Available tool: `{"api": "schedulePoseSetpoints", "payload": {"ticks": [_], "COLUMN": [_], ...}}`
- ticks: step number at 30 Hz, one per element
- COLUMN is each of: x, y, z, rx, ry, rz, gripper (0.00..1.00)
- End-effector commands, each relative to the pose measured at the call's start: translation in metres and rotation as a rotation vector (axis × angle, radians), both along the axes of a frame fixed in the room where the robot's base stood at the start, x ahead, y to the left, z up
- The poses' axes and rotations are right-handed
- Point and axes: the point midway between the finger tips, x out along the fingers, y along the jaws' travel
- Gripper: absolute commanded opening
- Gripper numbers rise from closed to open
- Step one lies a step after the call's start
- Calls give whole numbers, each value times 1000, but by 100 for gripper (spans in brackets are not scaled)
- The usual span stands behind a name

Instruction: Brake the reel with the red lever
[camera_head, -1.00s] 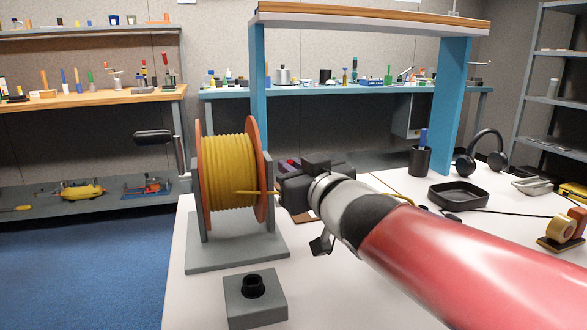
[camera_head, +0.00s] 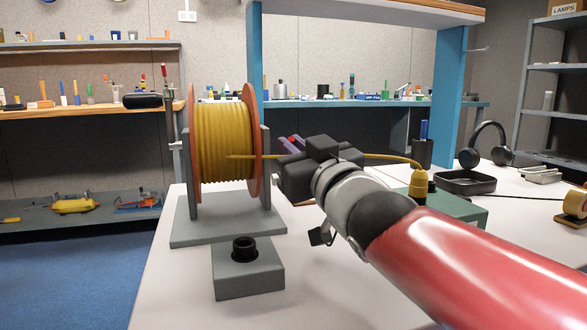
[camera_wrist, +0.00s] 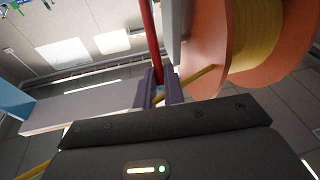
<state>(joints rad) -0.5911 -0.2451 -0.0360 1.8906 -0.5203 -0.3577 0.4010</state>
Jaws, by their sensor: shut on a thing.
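The red lever (camera_wrist: 152,42) shows in the wrist view as a slim red bar running down between my two purple-grey fingers. My gripper (camera_wrist: 158,90) is shut on it near the bar's lower end. The reel (camera_head: 224,142) has orange flanges wound with yellow cable and stands upright on a grey base; its orange flange (camera_wrist: 203,50) is close to the fingers in the wrist view. In the head view my gripper (camera_head: 288,147) is just right of the reel, and its dark body hides the lever.
Yellow cable (camera_head: 385,156) runs from the reel past my gripper to a yellow fitting on a green box (camera_head: 455,206). A crank with a black handle (camera_head: 142,101) is left of the reel. A grey block with a black socket (camera_head: 247,268) stands in front. A black tray (camera_head: 465,182) lies right.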

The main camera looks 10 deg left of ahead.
Motion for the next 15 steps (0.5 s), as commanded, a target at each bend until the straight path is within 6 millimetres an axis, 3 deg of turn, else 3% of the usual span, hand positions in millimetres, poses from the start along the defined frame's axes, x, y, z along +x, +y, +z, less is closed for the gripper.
{"api": "schedulePoseSetpoints", "payload": {"ticks": [12, 13, 15], "x": [-1, -1, -1], "y": [-1, -1, -1], "z": [-1, -1, -1], "rx": [6, 6, 6], "ry": [-12, -12, -12], "rz": [0, 0, 0], "gripper": [0, 12, 21]}}
